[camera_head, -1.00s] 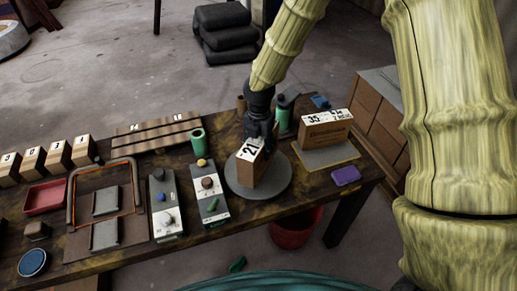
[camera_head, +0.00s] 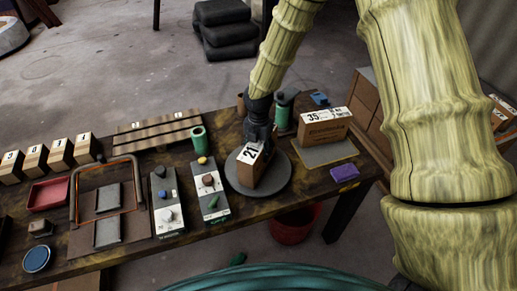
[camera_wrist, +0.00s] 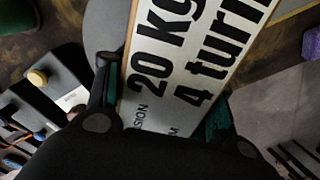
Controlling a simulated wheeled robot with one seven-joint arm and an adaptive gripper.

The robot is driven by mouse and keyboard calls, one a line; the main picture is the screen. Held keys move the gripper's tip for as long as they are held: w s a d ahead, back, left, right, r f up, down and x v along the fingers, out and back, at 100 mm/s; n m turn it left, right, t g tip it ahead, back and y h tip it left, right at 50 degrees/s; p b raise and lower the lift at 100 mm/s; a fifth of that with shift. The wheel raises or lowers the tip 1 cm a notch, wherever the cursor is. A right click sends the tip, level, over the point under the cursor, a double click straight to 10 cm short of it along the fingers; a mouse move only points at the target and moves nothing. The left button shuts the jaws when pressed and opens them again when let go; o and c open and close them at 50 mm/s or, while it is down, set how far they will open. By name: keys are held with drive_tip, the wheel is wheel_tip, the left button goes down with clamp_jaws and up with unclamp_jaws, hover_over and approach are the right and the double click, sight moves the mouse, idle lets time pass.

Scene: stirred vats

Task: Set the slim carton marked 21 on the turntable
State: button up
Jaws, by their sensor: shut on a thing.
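The slim carton marked 21 (camera_head: 254,171) stands upright on the round grey turntable (camera_head: 284,183); its underside appears to touch the disc. My gripper (camera_head: 258,140) reaches down from above and is shut on the carton's upper part. In the wrist view the carton's white label (camera_wrist: 185,62) fills the middle, with "20 kg" and "4 turn" readable, between my gripper's fingers (camera_wrist: 160,105). Part of the turntable (camera_wrist: 100,30) shows beside it. The lower far side of the carton is hidden.
A wider carton marked 35 (camera_head: 325,127) stands on a mat right of the turntable. Two control boxes (camera_head: 212,197) lie to the left. Green cylinders (camera_head: 198,139) stand close by. A purple block (camera_head: 345,173) lies near the right table edge.

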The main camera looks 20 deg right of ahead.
drive_tip(key=shift+f, duration=0.1)
drive_tip(key=o, duration=1.5)
wheel_tip(320, 180, up, 12)
drive_tip(key=b, duration=0.2)
drive_tip(key=shift+b, duration=0.3)
